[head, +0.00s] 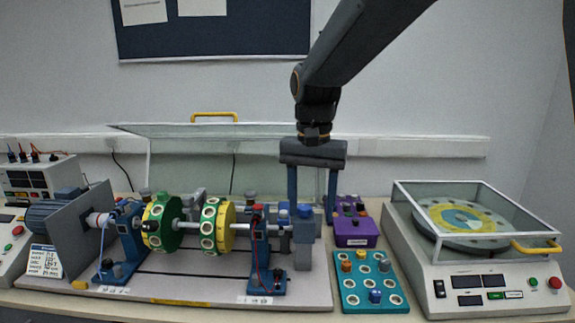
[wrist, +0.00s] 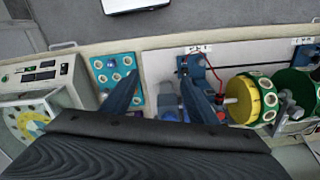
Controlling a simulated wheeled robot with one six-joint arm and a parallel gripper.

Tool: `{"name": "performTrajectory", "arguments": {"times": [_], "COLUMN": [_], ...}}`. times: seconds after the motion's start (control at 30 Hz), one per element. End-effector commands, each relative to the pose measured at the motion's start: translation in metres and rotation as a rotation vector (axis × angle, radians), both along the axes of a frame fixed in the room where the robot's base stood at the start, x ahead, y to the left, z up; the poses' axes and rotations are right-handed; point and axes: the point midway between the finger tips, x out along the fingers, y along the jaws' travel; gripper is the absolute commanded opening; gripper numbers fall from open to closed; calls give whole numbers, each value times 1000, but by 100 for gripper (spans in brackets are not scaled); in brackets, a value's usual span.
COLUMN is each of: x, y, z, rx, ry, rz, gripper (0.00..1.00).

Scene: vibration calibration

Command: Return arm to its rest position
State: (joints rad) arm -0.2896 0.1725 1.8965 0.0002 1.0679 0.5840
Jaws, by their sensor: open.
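My gripper (head: 312,205) hangs down from the arm in the head view, its two dark blue fingers spread apart. It is above the right end of the rotor rig and just left of the purple box (head: 355,232). In the wrist view the fingers of my gripper (wrist: 162,92) are also wide apart, with the teal tray (wrist: 131,70) near the left finger and the rig's blue bearing stand (wrist: 196,72) near the right one. Whether the fingertips touch anything cannot be told.
The rotor rig's base plate (head: 215,290) carries a green disc (head: 163,222) and a yellow-green disc (head: 218,225) on a shaft. A teal tray with small weights stands front right. A balancing machine (head: 480,285) with a clear cover is at right. Free air lies above the bench.

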Motion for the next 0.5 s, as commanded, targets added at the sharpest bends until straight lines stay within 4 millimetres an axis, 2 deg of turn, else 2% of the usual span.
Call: {"name": "performTrajectory", "arguments": {"times": [0.27,0.5], "x": [-17,-46], "y": [-26,-66], "z": [-32,-74], "rx": [2,3], "ry": [-12,-35], "rz": [55,120], "gripper": [54,54]}}
